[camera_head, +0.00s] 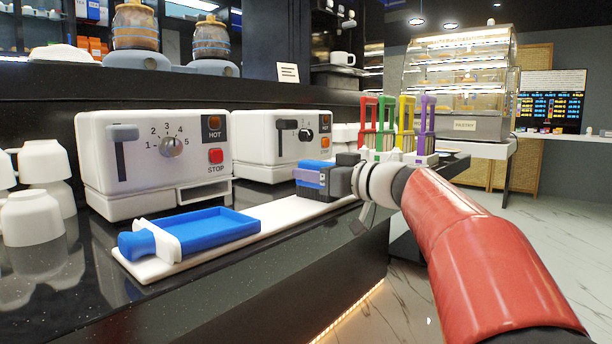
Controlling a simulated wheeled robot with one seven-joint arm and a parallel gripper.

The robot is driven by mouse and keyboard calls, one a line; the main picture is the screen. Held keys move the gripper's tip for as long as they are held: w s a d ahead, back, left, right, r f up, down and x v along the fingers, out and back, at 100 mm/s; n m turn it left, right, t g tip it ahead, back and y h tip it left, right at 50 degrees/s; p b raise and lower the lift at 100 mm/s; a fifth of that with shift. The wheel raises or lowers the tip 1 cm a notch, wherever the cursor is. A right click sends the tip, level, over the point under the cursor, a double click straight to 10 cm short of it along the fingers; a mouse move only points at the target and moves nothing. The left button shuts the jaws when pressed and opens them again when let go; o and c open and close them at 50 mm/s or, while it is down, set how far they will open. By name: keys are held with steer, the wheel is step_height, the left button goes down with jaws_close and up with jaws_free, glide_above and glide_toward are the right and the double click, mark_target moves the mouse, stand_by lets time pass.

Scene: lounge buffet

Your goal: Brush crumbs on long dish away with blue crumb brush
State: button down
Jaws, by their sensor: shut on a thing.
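A long white dish (278,216) lies along the black counter. A blue tray-shaped scoop (215,228) with a white collar and a blue handle rests at its near left end. My gripper (326,180) is over the right part of the dish, shut on the blue crumb brush (312,167). The brush is mostly hidden by my gripper. I cannot tell whether it touches the dish. No crumbs can be made out on the dish at this size.
Two white toasters (155,150) (282,140) stand close behind the dish. White cups (38,215) are stacked at the left. A rack of coloured tongs (398,130) stands beyond my gripper. The counter's front edge runs close along the dish.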

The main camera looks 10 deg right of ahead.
steer(key=shift+w+d, duration=0.6)
steer(key=shift+d, duration=0.2)
steer(key=shift+w+d, duration=0.6)
steer(key=shift+d, duration=0.2)
steer(key=shift+s+a, duration=0.55)
steer(key=shift+a, duration=0.25)
steer(key=shift+s+a, duration=0.55)
steer(key=shift+a, duration=0.2)
steer(key=shift+s+a+f, duration=0.1)
steer(key=shift+s+a, duration=0.5)
steer(key=shift+a, duration=0.2)
steer(key=shift+s+a, duration=0.6)
steer(key=shift+a, duration=0.2)
